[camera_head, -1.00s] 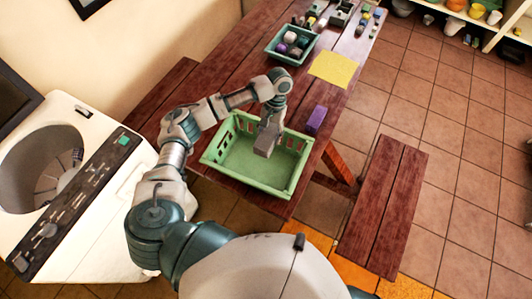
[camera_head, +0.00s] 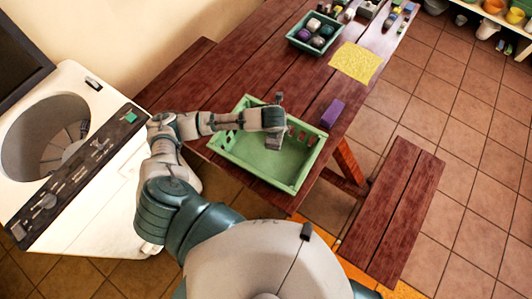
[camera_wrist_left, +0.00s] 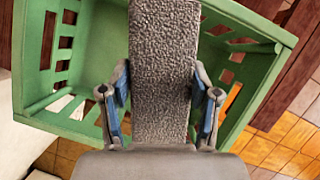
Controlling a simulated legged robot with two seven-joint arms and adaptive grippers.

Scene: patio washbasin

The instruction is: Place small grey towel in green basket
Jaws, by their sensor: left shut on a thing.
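My left gripper (camera_wrist_left: 160,105) is shut on the small grey towel (camera_wrist_left: 164,55), a textured grey block gripped between the two blue-padded fingers. In the head view the towel (camera_head: 274,141) hangs from the left gripper (camera_head: 273,130), over the inside of the green basket (camera_head: 247,158). The basket stands on the near end of the wooden table, and it also shows in the left wrist view (camera_wrist_left: 97,55) behind the towel. Its visible floor is empty. I cannot tell whether the towel touches the floor. My right gripper is not in view.
A purple block (camera_head: 332,112) lies on the table right of the basket. A yellow cloth (camera_head: 356,62) and a green tray (camera_head: 316,33) of rolled items lie farther back. A washing machine (camera_head: 70,150) stands left, a bench (camera_head: 394,212) right.

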